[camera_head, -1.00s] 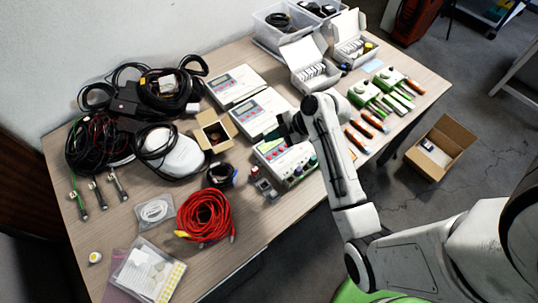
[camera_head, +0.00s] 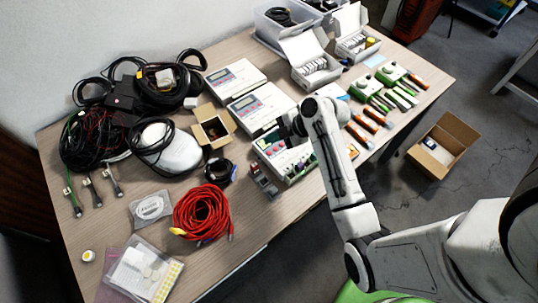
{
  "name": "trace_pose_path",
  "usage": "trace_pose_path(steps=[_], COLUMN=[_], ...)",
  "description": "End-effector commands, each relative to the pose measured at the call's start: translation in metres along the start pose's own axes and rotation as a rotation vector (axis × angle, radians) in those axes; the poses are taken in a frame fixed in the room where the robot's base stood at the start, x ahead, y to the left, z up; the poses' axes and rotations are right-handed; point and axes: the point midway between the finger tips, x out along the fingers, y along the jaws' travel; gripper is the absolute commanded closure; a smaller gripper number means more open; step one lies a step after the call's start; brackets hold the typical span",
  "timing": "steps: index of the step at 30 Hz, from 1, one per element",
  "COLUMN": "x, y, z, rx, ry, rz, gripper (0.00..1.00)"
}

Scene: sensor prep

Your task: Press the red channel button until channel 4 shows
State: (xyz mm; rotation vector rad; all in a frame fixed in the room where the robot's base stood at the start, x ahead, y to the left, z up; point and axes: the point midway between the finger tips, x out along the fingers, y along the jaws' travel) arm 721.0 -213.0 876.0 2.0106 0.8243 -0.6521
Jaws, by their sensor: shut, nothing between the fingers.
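My gripper (camera_head: 286,133) is shut and empty, over the far edge of this box. The hand and wrist cover part of the box, including its upper right. I cannot tell whether the fingertips touch a button. The box's display, and any channel number on it, cannot be read.
Two similar pale instruments (camera_head: 236,77) lie behind on the table (camera_head: 262,222). An open cardboard box (camera_head: 211,128) and a red cable coil (camera_head: 201,213) are to the left. Screwdrivers (camera_head: 371,118) and green modules (camera_head: 367,87) lie right of my arm.

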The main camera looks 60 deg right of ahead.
Motion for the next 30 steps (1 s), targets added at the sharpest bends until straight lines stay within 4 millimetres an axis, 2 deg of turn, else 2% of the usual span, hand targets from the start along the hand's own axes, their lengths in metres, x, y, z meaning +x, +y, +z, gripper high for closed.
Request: trace_pose_path(steps=[1,4,9,30], x=[0.009,0.019,0.029,0.030], y=[-0.007,-0.014,-0.021,-0.022], z=[0.006,0.013,0.021,0.021], rx=[0.000,0.000,0.000,0.000], ry=[0.000,0.000,0.001,0.001], rz=[-0.001,-0.001,-0.001,-0.001], gripper=[1.00,1.00,1.00,1.00])
